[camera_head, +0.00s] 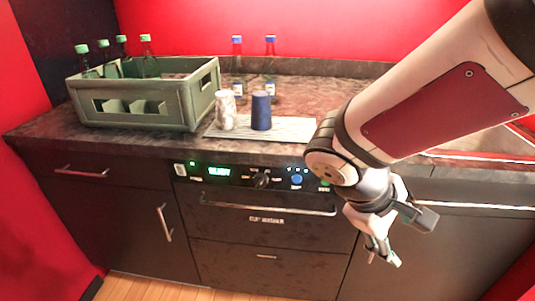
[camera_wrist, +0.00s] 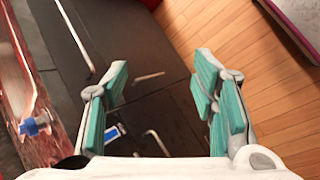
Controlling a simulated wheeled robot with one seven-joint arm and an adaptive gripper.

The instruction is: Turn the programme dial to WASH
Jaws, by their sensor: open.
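The programme dial (camera_head: 261,181) is a dark knob on the black control panel of the cup washer (camera_head: 266,221), under the counter in the head view. Its pointer direction and the small labels around it are too small to read. A green display (camera_head: 219,171) left of the dial seems to read READY. My gripper (camera_head: 404,239) is open and empty, to the right of and lower than the dial, apart from the panel. In the wrist view my gripper (camera_wrist: 162,72) shows its teal pads wide apart with nothing between them. I cannot make out the dial there.
The washer's long handle (camera_head: 265,209) runs below the panel. On the counter stand a green crate (camera_head: 190,105) with bottles, a patterned cup (camera_head: 225,112), a blue cup (camera_head: 261,113) and two blue-capped bottles.

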